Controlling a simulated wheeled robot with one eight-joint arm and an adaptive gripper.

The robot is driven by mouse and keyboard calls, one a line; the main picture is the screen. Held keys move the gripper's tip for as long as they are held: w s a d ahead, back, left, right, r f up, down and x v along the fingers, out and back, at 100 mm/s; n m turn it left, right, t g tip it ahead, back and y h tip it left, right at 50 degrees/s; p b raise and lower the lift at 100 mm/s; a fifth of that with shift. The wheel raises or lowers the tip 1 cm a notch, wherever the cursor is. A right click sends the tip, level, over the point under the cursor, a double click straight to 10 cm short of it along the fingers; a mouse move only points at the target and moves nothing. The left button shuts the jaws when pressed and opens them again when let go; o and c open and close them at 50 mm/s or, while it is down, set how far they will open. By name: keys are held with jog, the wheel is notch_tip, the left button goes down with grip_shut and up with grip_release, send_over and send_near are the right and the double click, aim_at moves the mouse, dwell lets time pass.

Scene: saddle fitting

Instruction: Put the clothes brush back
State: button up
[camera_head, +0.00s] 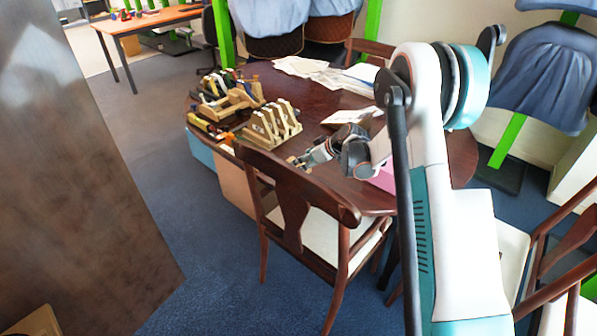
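My gripper (301,160) is over the near part of the dark round table (325,102), beside the front wooden rack. Its fingertips are small and partly blurred, so I cannot tell whether they are open or hold something. I cannot pick out the clothes brush for certain. A slatted wooden rack (272,126) stands on the table just left of my gripper. A second wooden stand (230,103) with small items stands behind it. My arm hides the right part of the table.
A wooden chair (292,200) with a pale seat stands at the table's near side. Papers (302,67) lie at the back. A pink item (384,179) shows beside my arm. A dark brown panel (75,170) fills the left; blue carpet between is clear.

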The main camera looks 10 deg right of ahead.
jog(key=shift+b+x, duration=1.35)
jog(key=shift+x, duration=1.4)
jog(key=shift+s, duration=0.1)
jog(key=c, duration=1.3)
